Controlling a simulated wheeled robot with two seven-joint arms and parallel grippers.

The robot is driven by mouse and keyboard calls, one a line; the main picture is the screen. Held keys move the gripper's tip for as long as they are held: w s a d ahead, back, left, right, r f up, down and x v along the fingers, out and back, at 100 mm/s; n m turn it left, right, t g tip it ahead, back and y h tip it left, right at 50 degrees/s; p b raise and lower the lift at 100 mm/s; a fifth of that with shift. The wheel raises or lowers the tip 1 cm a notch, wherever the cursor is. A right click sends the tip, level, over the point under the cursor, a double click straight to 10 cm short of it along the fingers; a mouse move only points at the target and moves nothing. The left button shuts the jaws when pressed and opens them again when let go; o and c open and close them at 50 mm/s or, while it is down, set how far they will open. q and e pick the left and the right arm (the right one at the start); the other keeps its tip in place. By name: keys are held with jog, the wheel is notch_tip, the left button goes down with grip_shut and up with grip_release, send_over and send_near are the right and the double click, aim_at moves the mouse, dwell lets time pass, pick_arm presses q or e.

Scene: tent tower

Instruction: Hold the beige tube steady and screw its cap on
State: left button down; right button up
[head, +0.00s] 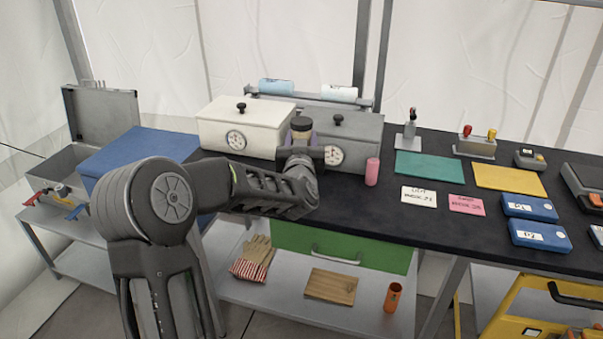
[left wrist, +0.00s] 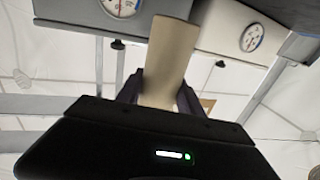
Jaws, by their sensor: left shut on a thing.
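The beige tube (head: 301,128) is held upright by my left gripper (head: 302,143), above the black bench in front of the white and grey gauge boxes. Its top end looks dark in the head view; I cannot tell whether that is an open mouth or a cap. In the left wrist view the beige tube (left wrist: 170,52) stands between the two dark fingers of the left gripper (left wrist: 160,95), which are shut on it. I cannot make out a separate cap in either view. My right gripper is not in view.
The black bench (head: 440,215) holds a pink cylinder (head: 372,172), a green mat (head: 430,164), a yellow mat (head: 508,178) and blue cases (head: 530,207). The white gauge box (head: 245,125) and grey gauge box (head: 355,135) stand close behind the tube. An orange cup (head: 393,297) stands on the lower shelf.

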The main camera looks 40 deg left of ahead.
pick_arm(q)
jog(key=shift+f, duration=1.9)
jog(key=shift+f, duration=0.1)
notch_tip(320, 180, down, 4)
jog(key=shift+r, duration=0.2)
jog(key=shift+f, duration=0.1)
jog(key=c, duration=1.2)
grip_release()
jog(key=shift+f, duration=0.1)
jog(key=shift+c, duration=0.2)
jog(key=o, duration=0.5)
